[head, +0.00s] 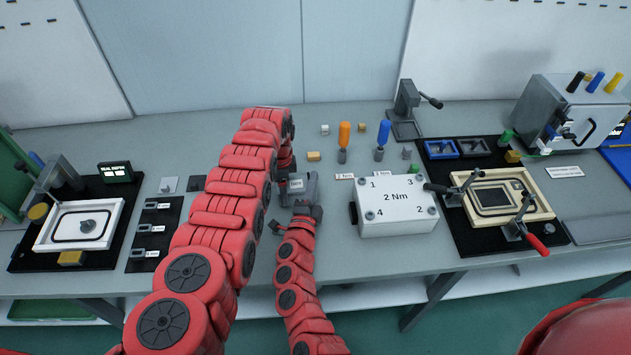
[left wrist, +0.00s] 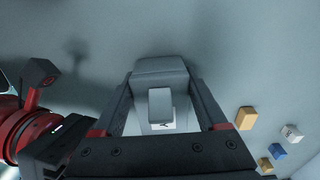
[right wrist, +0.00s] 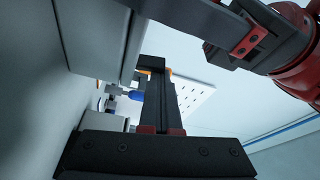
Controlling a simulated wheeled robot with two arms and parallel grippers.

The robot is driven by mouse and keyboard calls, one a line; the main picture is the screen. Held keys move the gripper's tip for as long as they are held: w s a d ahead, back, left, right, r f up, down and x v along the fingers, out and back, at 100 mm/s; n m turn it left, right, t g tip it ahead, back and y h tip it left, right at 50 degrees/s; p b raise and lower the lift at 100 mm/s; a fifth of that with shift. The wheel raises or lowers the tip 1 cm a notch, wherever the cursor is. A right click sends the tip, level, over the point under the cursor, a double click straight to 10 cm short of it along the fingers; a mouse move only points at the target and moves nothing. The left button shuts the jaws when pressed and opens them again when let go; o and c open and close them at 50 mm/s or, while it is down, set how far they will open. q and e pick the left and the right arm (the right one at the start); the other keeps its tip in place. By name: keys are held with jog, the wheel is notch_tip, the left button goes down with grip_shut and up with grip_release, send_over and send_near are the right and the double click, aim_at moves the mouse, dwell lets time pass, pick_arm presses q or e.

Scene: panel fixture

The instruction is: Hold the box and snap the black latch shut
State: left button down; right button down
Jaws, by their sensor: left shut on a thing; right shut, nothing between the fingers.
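A small grey box (head: 305,189) with a white label stands near the middle of the bench in the head view. My left gripper (head: 288,172) reaches down over it and is shut on it; in the left wrist view the box (left wrist: 160,70) sits between the fingers. A lighter grey tab (left wrist: 160,103) shows on the box's near side. I cannot make out the black latch for certain. My right gripper (head: 308,210) is shut and empty, close beside the box on its near side. Its closed fingers (right wrist: 158,75) show in the right wrist view; contact is unclear.
A white 2 Nm box (head: 397,211) stands to the right. Orange (head: 345,134) and blue (head: 384,133) handled drivers stand behind. A clamp fixture (head: 500,200) is at right and a seal fixture (head: 80,228) at left. Small blocks (head: 314,156) lie behind the grey box.

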jog(key=shift+a+n+t, duration=0.2)
jog(key=shift+n+t, duration=0.1)
jog(key=shift+n, duration=0.5)
jog(key=shift+d+r, duration=0.2)
jog(key=shift+d, duration=0.3)
jog(key=s, duration=0.9)
jog(key=shift+s+d+f, duration=0.1)
jog(key=shift+s, duration=0.15)
pick_arm(q)
grip_release()
